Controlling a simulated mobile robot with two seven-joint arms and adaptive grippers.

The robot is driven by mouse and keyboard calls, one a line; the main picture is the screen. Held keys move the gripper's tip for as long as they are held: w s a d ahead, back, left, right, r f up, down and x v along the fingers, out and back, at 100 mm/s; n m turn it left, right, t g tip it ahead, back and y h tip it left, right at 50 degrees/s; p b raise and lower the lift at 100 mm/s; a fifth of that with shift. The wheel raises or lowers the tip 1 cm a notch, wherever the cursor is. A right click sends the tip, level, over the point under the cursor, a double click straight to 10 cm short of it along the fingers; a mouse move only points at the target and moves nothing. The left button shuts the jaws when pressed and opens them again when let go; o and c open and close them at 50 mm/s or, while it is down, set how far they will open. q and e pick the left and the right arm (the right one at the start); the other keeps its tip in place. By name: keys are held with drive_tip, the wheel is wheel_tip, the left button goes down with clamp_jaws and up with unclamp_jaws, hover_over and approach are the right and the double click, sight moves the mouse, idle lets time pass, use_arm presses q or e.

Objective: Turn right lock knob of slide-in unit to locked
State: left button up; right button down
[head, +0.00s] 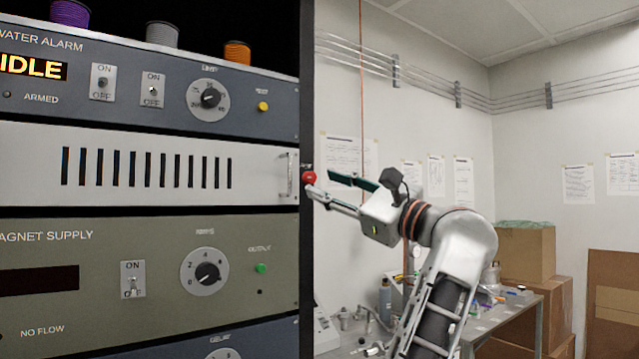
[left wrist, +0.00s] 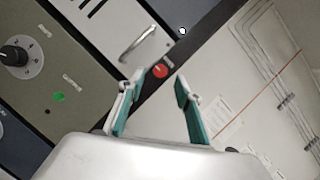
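The slide-in unit (head: 262,165) is a white panel with dark vertical slots and a metal handle (head: 288,175) at its right end. A red knob (head: 309,177) sits on the dark rack edge just right of that handle. My left gripper (head: 320,184) is open at the knob's right side, its fingers spread. In the left wrist view the red knob (left wrist: 160,71) shows between and just beyond the two fingertips (left wrist: 160,80), with the handle (left wrist: 137,40) above left. I cannot tell whether the fingers touch the knob, nor read its setting. My right gripper is out of view.
Grey panels with switches and dials lie above (head: 130,85) and below (head: 110,285) the unit. Spools stand on the rack top. A bench (head: 515,315) with tools and cardboard boxes (head: 525,252) stand behind my arm. Open room lies right of the rack.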

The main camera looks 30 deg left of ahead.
use_arm(q)
drive_tip(key=shift+v, duration=2.2)
drive_tip(key=shift+f, duration=0.1)
